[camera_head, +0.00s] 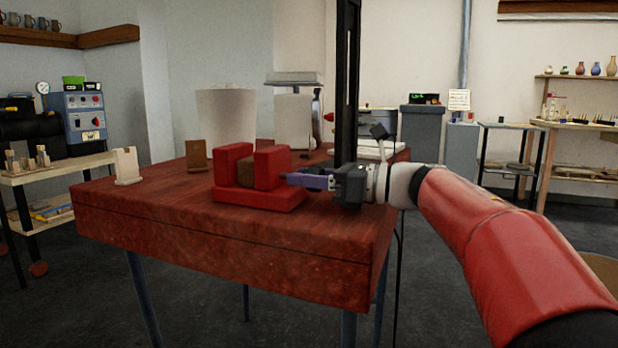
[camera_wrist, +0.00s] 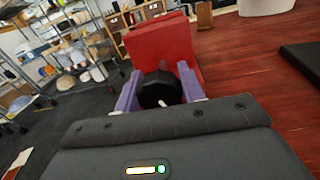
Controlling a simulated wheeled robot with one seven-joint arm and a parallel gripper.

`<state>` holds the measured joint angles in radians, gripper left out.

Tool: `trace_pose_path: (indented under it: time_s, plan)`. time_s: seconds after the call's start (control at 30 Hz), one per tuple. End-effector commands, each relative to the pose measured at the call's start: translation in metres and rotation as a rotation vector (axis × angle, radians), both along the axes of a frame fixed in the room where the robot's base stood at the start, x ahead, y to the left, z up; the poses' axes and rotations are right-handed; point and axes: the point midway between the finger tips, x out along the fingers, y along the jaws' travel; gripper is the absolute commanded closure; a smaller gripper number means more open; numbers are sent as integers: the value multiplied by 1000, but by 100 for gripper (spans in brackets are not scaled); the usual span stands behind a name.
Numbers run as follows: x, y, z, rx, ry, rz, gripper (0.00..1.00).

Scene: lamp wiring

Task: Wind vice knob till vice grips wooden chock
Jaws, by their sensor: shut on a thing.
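The red vice (camera_head: 258,199) stands on the red-brown wooden table, and its red jaw also shows in the wrist view (camera_wrist: 157,39). The brown wooden chock (camera_head: 246,173) sits between the two upright jaws. Whether any gap is left beside it is too small to tell. My gripper (camera_head: 292,180) comes in level from the right of the vice. In the wrist view, its purple fingers (camera_wrist: 160,90) are shut on the black round vice knob (camera_wrist: 158,92), one finger on each side.
A pale stand (camera_head: 127,166) and a brown stand (camera_head: 196,155) are on the table left of the vice. A tall black post (camera_head: 346,80) rises behind my gripper, and a white cylinder (camera_head: 226,115) stands behind. The table's front (camera_head: 180,215) is clear.

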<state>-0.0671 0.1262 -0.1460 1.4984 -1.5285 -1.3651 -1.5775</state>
Motion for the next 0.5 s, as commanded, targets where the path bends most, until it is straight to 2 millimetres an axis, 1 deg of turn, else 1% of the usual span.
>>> trace_pose_path:
  time_s: [0.13,0.4,0.43,0.5]
  plan:
    - [0,0,0,27,70,0,83]
    - [0,0,0,29,76,0,83]
    - [0,0,0,29,76,0,58]
    - [0,0,0,28,75,0,49]
